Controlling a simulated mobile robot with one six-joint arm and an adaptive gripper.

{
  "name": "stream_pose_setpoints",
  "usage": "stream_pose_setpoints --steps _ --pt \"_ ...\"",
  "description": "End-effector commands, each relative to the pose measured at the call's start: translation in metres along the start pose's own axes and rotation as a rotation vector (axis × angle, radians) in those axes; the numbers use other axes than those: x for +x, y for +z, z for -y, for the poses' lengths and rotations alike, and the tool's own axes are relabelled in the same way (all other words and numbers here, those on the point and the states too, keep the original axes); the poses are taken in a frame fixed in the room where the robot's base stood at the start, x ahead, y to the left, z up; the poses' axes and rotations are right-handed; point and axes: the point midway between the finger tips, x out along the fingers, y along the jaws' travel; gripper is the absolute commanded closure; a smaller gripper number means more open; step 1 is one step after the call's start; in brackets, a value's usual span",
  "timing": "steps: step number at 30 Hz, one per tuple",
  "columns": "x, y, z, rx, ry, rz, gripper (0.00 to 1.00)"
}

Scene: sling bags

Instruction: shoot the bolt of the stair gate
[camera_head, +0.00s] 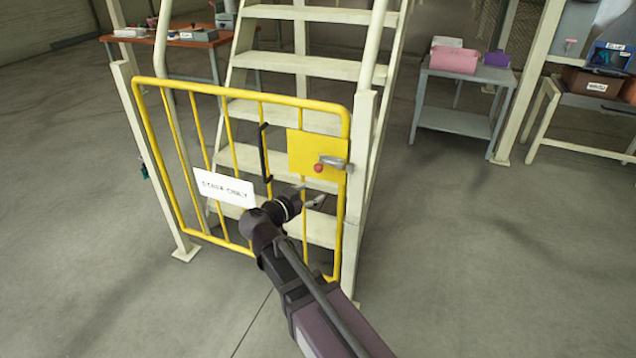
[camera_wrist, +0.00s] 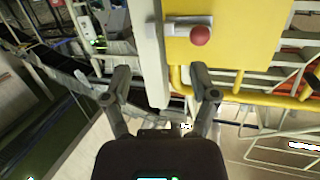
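The yellow stair gate (camera_head: 237,96) stands across the foot of the stairs, against the post (camera_head: 355,200) on its right. A yellow plate (camera_head: 302,150) at its upper right carries a grey bolt (camera_head: 336,162) with a red knob (camera_head: 319,168). I cannot tell whether the bolt's end sits in the post. My gripper (camera_head: 311,196) is open and empty, a little below the knob. In the wrist view my gripper (camera_wrist: 161,82) has its fingers spread, with the red knob (camera_wrist: 200,35), the bolt (camera_wrist: 180,27) and the yellow plate (camera_wrist: 232,45) beyond the fingertips.
A black handle (camera_head: 264,152) and a white sign (camera_head: 226,188) are on the gate. The stairs (camera_head: 310,67) rise behind it. The floor in front is clear.

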Motion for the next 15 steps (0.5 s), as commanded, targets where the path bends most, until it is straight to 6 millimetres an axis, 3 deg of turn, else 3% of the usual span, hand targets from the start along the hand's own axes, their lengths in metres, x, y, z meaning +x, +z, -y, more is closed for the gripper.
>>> stream_pose_setpoints --steps 1,6,15 --pt "-0.007 0.010 0.012 0.027 -0.029 -0.034 0.24" --pt "-0.027 0.010 0.034 0.101 -0.098 -0.118 0.24" --pt "-0.035 0.007 0.041 0.130 -0.124 -0.146 0.24"
